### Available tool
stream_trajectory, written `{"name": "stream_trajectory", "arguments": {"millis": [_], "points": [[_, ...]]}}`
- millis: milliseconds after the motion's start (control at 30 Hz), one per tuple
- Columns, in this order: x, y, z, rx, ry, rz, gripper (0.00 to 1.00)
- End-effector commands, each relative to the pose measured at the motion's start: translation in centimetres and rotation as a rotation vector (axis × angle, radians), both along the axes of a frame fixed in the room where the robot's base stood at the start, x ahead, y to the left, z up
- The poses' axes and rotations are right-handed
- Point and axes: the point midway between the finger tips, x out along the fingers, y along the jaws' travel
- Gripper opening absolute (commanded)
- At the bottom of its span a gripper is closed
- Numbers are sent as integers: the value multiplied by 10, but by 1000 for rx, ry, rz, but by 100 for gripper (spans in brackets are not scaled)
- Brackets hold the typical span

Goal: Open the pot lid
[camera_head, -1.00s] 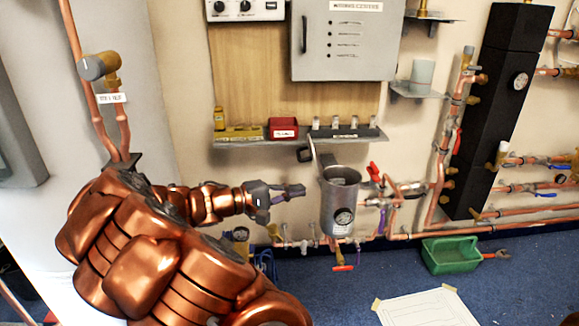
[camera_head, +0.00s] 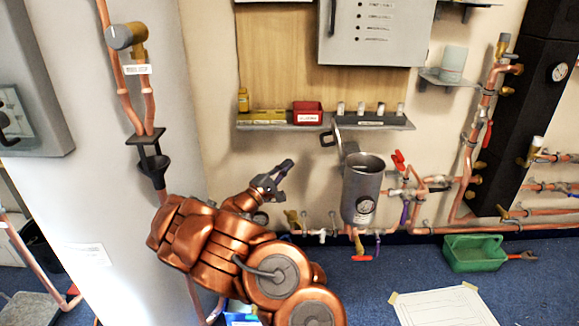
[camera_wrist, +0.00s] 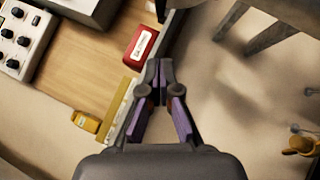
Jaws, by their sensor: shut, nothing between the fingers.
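The pot (camera_head: 362,190) is a grey metal cylinder with a round dial on its front, mounted at the pipes below the shelf. Its lid (camera_head: 338,137) stands raised at the pot's back left, seen nearly edge-on, with a dark handle (camera_head: 327,139) on its left. The pot's mouth is uncovered and its inside shows. My gripper (camera_head: 288,166) is left of the pot, apart from pot and lid. In the wrist view my gripper (camera_wrist: 159,66) is shut with nothing between its fingers. Grey metal at that view's upper right is cut off; I cannot tell which part it is.
A wall shelf (camera_head: 280,126) holds a red box (camera_head: 307,112) and a yellow tray (camera_head: 263,117) above my gripper. Copper pipes with a red valve handle (camera_head: 399,160) run right of the pot. A green crate (camera_head: 474,254) stands on the blue floor.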

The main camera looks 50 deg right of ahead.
Motion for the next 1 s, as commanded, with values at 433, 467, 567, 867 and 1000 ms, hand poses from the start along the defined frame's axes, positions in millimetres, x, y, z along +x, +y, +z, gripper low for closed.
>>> {"name": "stream_trajectory", "arguments": {"millis": [433, 467, 567, 867, 1000], "points": [[-8, -71, 22, 2, -3, -5, 0], [-8, -75, 24, 1, -3, -5, 0], [-17, -80, 30, -3, 0, -4, 0], [-33, -92, 41, 1, 0, -1, 0], [-35, -93, 42, 1, 0, -1, 0]]}}
